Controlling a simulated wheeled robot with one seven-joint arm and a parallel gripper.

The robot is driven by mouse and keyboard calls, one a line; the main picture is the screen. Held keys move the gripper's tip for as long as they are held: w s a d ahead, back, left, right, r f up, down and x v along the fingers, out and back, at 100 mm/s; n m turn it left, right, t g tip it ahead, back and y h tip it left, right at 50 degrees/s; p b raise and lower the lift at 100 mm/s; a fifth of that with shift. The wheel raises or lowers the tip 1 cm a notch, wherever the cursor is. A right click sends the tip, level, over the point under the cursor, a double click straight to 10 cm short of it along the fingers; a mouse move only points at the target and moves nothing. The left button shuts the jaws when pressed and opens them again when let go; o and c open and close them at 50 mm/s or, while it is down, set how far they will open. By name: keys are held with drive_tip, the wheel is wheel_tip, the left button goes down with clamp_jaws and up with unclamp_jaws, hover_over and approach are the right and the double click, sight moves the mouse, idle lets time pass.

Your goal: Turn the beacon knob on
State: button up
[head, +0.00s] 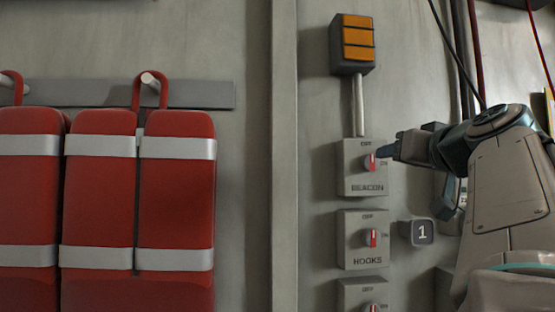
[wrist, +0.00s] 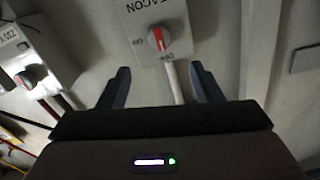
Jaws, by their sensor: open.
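The beacon knob (head: 371,162) is a small red and white dial on a grey box (head: 352,181) labelled BEACON. Its box has an OFF mark above and an ON mark to the right. The dial's stripe looks upright, in line with OFF. My gripper (head: 386,154) is just right of the knob in the head view. In the wrist view, which shows the box upside down, the knob (wrist: 157,39) lies ahead of my open gripper (wrist: 160,69), between the lines of its two fingers. The fingers appear apart from the knob.
An orange lamp (head: 358,38) sits on a pipe above the box. A HOOKS box (head: 352,252) with a similar knob is below, and another box under that. A plate marked 1 (head: 422,233) is beside it. Red padded packs (head: 178,200) hang at left. Cables run at right.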

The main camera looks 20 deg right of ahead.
sight(372, 161)
drive_tip(key=p+x, duration=0.3)
drive_tip(key=x, duration=0.8)
drive_tip(key=shift+p, duration=0.35)
drive_tip(key=c, duration=1)
